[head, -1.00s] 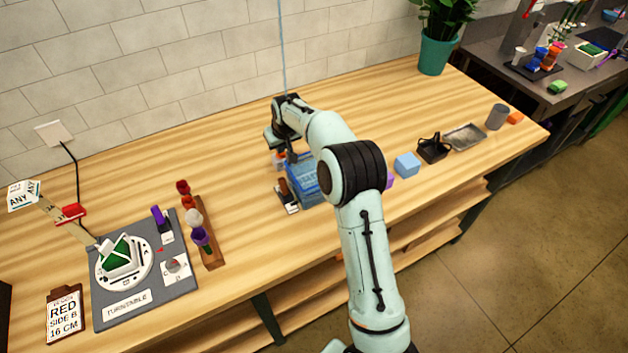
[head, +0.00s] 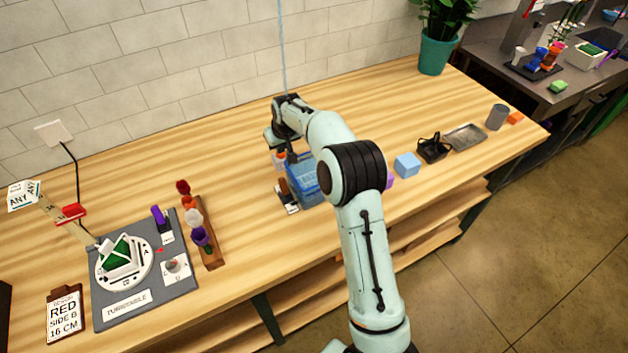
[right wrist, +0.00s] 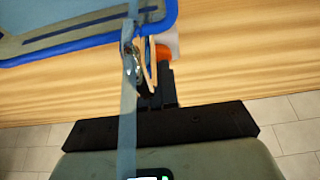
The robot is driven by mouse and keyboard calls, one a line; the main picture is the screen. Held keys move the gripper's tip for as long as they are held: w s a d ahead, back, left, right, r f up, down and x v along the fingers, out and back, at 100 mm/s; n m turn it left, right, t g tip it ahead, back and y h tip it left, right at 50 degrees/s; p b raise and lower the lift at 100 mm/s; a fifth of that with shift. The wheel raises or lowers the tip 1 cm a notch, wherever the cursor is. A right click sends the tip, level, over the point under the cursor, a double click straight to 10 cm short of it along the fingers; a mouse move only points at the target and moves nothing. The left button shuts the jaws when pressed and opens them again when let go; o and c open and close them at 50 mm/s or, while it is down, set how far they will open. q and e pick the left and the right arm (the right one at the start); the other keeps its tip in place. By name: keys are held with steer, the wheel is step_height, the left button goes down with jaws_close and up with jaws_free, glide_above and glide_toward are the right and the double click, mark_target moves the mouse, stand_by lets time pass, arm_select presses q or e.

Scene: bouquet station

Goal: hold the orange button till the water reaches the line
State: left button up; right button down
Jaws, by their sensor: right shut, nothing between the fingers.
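A clear blue container (head: 304,192) with a blue rim stands on the bench, partly behind my right arm. Its rim also shows at the top left of the right wrist view (right wrist: 70,42). The orange button (right wrist: 163,52) shows beside a pale block, just beyond my right fingers; a bit of orange is visible in the head view (head: 279,154). My right gripper (head: 292,157) is shut and empty, pointing down by the button and container. I cannot tell whether the fingertips touch the button. The water level and the line cannot be made out. My left gripper is out of view.
A small dark-and-white stand (head: 287,197) sits left of the container. A rack of coloured pieces (head: 208,245) and a grey turntable board (head: 140,300) are farther left. A light blue cube (head: 407,165), black caddy (head: 432,149) and metal tray (head: 465,137) stand right. Bench behind is clear.

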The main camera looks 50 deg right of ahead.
steer(key=shift+f, duration=0.1)
step_height(320, 180, up, 4)
steer(key=shift+r+p, duration=0.2)
steer(key=shift+p, duration=0.55)
steer(key=shift+w+f, duration=0.2)
steer(key=shift+f, duration=0.05)
steer(key=shift+s+r, duration=0.15)
steer(key=shift+s, duration=0.2)
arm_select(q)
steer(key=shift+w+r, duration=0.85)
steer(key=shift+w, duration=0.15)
arm_select(e)
steer(key=shift+w, duration=0.15)
